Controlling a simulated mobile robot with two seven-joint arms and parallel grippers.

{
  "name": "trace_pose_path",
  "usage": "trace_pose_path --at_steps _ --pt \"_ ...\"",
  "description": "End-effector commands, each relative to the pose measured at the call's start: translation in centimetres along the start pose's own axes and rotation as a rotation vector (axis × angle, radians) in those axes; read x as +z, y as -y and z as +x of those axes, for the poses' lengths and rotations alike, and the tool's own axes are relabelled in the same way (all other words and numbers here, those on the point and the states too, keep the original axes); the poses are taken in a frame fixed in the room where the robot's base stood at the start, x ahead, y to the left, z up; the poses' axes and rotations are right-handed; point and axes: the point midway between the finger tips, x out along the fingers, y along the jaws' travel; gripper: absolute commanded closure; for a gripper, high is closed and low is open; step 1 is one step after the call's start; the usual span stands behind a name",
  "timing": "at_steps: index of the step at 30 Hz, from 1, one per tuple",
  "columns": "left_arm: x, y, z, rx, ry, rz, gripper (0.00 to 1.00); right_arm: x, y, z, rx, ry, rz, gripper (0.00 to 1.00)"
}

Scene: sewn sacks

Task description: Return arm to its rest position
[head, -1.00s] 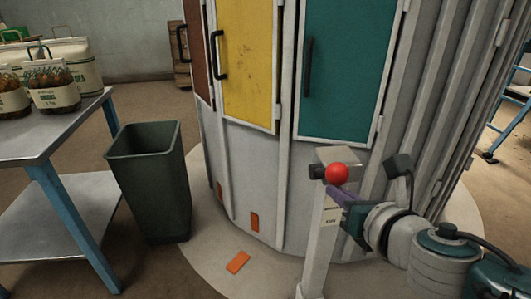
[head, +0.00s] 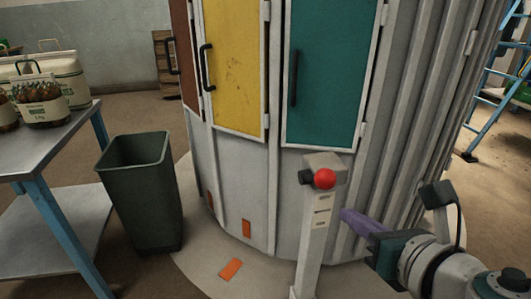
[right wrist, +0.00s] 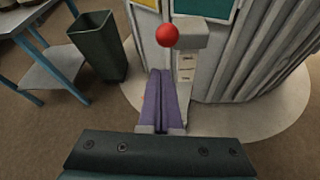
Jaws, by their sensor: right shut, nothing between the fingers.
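My right arm comes in from the lower right of the head view. Its right gripper (head: 347,214) has purple fingers that are shut and hold nothing. The fingers sit to the right of a pale post (head: 316,235) with a red ball-shaped button (head: 325,179) on its head. In the right wrist view the shut purple fingers (right wrist: 161,72) point forward, with the red button (right wrist: 167,36) beyond their tips. The fingers appear apart from the button. My left gripper is out of view.
A large round cabinet with a yellow door (head: 236,75) and a teal door (head: 327,75) stands behind the post. A dark green bin (head: 145,205) and a metal table (head: 45,140) bearing sacks (head: 42,104) are at left. Open floor lies at right.

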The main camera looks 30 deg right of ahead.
Motion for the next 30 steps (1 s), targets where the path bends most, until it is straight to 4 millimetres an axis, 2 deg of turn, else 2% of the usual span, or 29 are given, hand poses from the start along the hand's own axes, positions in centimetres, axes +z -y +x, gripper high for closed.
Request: trace_pose_path --at_steps 13,16,17,20,21,23,24,27,30 --pt "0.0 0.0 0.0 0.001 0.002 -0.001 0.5 0.0 0.0 0.0 -0.001 0.0 0.005 1.0" --pt "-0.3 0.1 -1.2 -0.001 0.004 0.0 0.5 1.6 -0.2 -0.9 -0.033 0.004 0.124 1.0" --pt "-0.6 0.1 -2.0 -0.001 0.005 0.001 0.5 2.5 -0.3 -1.4 -0.055 0.005 0.203 1.0" --pt "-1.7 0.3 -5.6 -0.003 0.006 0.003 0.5 6.1 -0.4 -4.5 -0.181 0.005 0.629 1.0" --pt "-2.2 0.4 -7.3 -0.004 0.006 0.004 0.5 7.4 -0.5 -6.2 -0.252 -0.002 0.853 1.0" --pt "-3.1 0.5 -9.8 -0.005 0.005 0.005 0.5 8.8 -0.9 -9.2 -0.376 -0.02 1.201 1.0" --pt "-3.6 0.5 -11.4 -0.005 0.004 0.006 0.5 9.3 -1.4 -11.2 -0.465 -0.036 1.42 1.0" --pt "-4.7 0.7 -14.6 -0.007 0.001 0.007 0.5 10.2 -3.6 -16.2 -0.697 -0.082 1.879 1.0" --pt "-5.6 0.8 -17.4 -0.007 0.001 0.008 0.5 11.4 -6.5 -21.3 -0.942 -0.136 2.222 1.0"
